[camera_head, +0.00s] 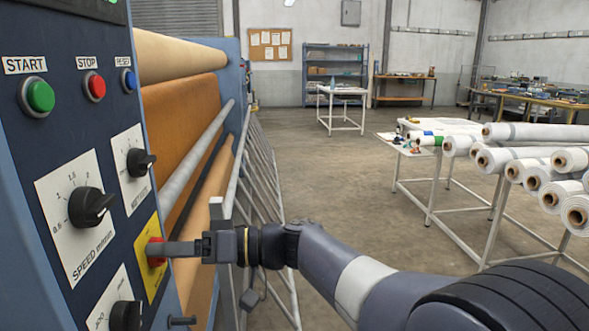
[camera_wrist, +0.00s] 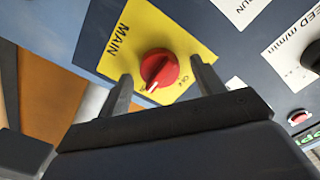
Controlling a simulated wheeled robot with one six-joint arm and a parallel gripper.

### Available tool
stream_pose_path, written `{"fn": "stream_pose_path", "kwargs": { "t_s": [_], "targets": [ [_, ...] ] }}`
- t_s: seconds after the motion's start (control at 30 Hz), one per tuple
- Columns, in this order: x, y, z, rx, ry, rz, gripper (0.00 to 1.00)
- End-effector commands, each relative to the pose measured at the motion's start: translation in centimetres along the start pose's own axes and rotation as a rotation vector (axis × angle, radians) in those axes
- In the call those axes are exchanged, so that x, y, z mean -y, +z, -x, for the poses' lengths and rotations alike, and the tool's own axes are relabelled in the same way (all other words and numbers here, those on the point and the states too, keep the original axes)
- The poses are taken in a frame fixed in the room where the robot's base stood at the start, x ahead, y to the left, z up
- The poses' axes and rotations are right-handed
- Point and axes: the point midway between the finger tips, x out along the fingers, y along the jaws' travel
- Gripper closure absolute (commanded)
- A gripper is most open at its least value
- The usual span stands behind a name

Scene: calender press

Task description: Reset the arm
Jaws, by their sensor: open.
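My gripper (camera_head: 172,249) is at the lower right of the blue control panel (camera_head: 60,140), its fingers pointing at the yellow MAIN plate (camera_head: 146,250). In the wrist view my gripper (camera_wrist: 161,70) is open, one finger on each side of the red rotary knob (camera_wrist: 159,69) on that yellow plate (camera_wrist: 190,45). The knob's white mark points toward the lower left of the picture. In the head view the red knob (camera_head: 156,251) is partly hidden by a finger. I cannot tell whether the fingers touch it.
Above are the green START (camera_head: 40,96), red STOP (camera_head: 96,87) and blue RESET (camera_head: 129,80) buttons, with black dials (camera_head: 91,207) below. Press rollers (camera_head: 185,58) stand behind the panel. A table of white rolls (camera_head: 520,131) stands right; floor between is clear.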

Motion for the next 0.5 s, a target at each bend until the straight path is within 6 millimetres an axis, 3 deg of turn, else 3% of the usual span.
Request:
{"fn": "stream_pose_path", "kwargs": {
  "t_s": [0.5],
  "targets": [
    [0.15,-0.13,0.0,0.0,0.0,0.391,0.36]
  ]
}}
